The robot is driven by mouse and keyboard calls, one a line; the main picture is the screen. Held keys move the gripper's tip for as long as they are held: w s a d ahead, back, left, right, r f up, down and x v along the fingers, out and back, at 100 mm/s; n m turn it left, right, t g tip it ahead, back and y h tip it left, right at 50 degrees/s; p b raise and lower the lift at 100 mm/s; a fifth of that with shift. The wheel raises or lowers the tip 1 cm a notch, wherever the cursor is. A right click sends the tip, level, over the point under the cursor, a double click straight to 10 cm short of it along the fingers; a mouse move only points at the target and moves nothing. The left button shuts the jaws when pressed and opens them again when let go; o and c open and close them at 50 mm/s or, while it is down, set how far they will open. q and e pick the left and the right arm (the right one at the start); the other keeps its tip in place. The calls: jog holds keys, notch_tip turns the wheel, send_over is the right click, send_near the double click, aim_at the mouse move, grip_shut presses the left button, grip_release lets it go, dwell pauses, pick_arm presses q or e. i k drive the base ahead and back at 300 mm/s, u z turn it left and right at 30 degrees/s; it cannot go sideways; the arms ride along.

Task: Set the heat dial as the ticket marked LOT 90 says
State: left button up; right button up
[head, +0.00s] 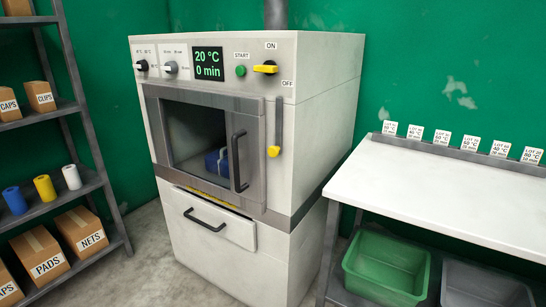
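The heat dial (142,65) is the dark knob under the °C marks at the left of the machine's (325,130) panel; its exact setting is too small to read. The display (208,63) reads 20 °C and 0 min. Several lot tickets (441,137) stand in a row on the rail at the back of the white table. Their temperatures appear to differ, with 40 °C legible on one (500,149). Lot numbers are too small to tell surely which is LOT 90. Neither of my grippers is in view.
Beside the heat dial is a time dial (170,67), then a green START button (240,71) and yellow ON/OFF handle (265,68). The door (236,115) is shut, with something blue inside. The white tabletop (430,190) is clear. Shelves (75,105) stand at left.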

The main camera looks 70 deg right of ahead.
aim_at(142, 66)
jog(key=z, duration=0.9)
jog(key=i, duration=0.9)
jog(key=z, duration=0.9)
